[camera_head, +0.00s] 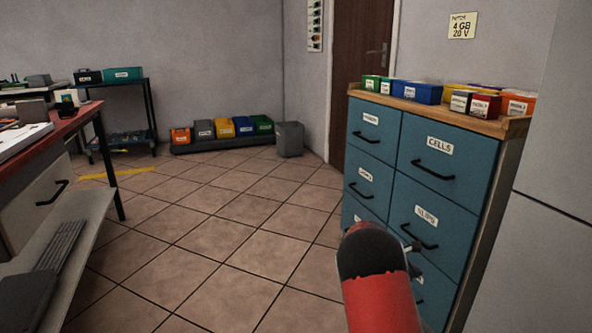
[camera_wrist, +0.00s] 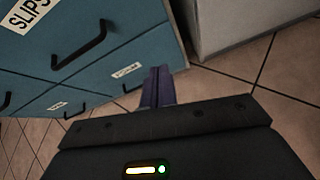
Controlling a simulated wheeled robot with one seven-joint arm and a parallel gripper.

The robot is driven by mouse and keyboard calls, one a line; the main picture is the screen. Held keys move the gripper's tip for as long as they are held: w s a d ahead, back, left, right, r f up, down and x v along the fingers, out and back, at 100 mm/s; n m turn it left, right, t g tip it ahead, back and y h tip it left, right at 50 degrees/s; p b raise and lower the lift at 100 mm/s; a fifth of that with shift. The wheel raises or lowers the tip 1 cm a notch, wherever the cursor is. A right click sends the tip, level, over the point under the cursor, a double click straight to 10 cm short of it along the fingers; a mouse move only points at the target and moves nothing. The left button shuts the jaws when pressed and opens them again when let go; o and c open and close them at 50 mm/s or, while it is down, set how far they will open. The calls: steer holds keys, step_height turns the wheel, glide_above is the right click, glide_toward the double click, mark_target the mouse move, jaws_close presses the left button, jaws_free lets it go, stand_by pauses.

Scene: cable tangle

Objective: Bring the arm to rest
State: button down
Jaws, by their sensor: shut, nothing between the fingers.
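My arm shows red and black at the lower right of the head view, in front of the blue drawer cabinet (camera_head: 405,225). My gripper (camera_wrist: 158,72) shows in the wrist view as two dark fingers close together, shut and empty. In that view the fingers point past the lower edge of the cabinet (camera_wrist: 120,45), with floor beside it. I cannot tell whether they touch the cabinet. In the head view the fingers are mostly hidden behind my arm.
The red-topped workbench (camera_head: 75,122) stands at the left, with a keyboard (camera_head: 60,246) on its low shelf. Coloured bins (camera_head: 222,128) and a grey bin (camera_head: 290,139) stand at the back wall. A brown door (camera_head: 358,60) is behind the cabinet. The tiled floor (camera_head: 215,240) between is clear.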

steer(key=s+a+r+m+y+p, duration=0.25)
steer(key=s+a+r+m, duration=0.25)
steer(key=s+r, duration=0.4)
steer(key=s+a+r+m+y+p, duration=0.1)
steer(key=s+a+r+m+y, duration=0.2)
steer(key=s+a+r+m, duration=0.45)
steer(key=s+a+r+m+t+y+p, duration=0.1)
steer(key=s+a+r+m+y, duration=0.1)
steer(key=s, duration=0.9)
steer(key=s+a+r+m+t+y+p, duration=0.1)
steer(key=s+a+r+m+y, duration=0.2)
steer(key=s+a+r, duration=0.3)
steer(key=s+a+m, duration=0.1)
steer(key=s+a, duration=0.2)
steer(key=s, duration=0.3)
steer(key=shift+t+p, duration=0.3)
steer(key=shift+p, duration=0.1)
steer(key=shift+d+r, duration=0.15)
